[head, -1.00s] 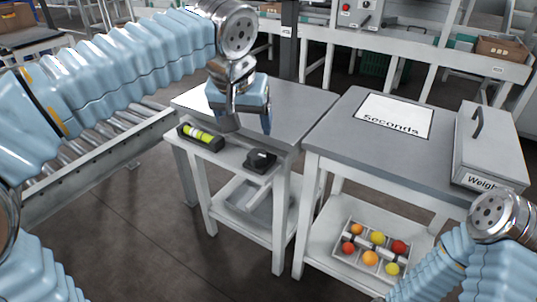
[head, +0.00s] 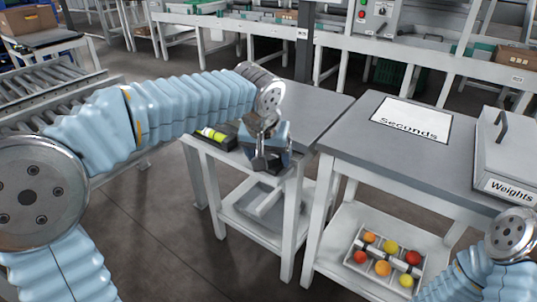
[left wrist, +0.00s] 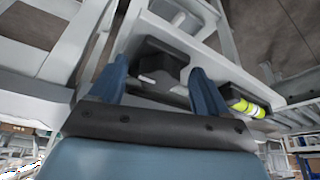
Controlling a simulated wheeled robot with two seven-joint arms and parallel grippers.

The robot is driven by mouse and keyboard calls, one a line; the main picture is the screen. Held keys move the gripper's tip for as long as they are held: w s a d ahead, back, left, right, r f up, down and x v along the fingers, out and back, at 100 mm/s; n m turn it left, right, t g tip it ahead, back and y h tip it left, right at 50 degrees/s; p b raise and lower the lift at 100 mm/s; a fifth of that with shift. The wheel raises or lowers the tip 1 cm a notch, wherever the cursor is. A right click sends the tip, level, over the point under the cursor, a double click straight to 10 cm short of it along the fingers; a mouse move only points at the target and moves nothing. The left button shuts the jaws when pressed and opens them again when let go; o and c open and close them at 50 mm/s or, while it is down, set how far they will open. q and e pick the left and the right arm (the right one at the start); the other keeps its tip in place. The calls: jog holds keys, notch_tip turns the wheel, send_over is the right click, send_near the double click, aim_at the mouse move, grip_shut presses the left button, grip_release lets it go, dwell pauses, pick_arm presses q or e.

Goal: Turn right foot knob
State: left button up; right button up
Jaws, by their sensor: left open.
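In the left wrist view, a dark block (left wrist: 158,62), which looks like the foot knob, sits on a pale ledge with a short pale pin on it. My left gripper (left wrist: 157,84) has its two blue fingers apart, one on each side of the block's near part, with nothing held between them. I cannot tell whether they touch it. In the head view my left gripper (head: 271,157) points down over the front ledge of the small grey table and hides the block. My right gripper is out of frame; only part of my right arm shows at lower right.
A spirit level with a yellow-green vial (head: 213,134) lies left of the gripper; it also shows in the left wrist view (left wrist: 245,106).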

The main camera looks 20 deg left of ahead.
pick_arm(q)
jog(key=c, duration=1)
jog(key=shift+c, duration=0.2)
jog(key=m+p, duration=0.1)
jog(key=m+h+p, duration=0.1)
jog(key=m, duration=0.1)
jog(key=shift+a+r+m, duration=0.15)
jog(key=shift+a+m, duration=0.15)
jog(key=m+p, duration=0.1)
jog(key=m+h, duration=0.1)
jog(key=m, duration=0.1)
jog(key=m+g+p, duration=0.1)
jog(key=shift+w+a+h+p, duration=0.2)
jog(key=shift+a+h+p, duration=0.05)
jog(key=shift+h+p, duration=0.15)
jog(key=m, duration=0.1)
jog(key=m+g+p, duration=0.1)
jog(key=m, duration=0.1)
jog(key=m+h+p, duration=0.1)
jog(key=shift+w+a+m, duration=0.15)
jog(key=shift+w+m, duration=0.1)
jog(key=shift+m, duration=0.15)
jog(key=shift+w+a+m+g+h+p, duration=0.15)
jog(key=shift+m+g+p, duration=0.25)
jog(key=shift+m, duration=0.45)
jog(key=shift+w+d+m+g+h+p, duration=0.15)
jog(key=shift+m+g+p, duration=0.2)
jog(key=shift+m, duration=0.5)
jog(key=shift+a, duration=0.1)
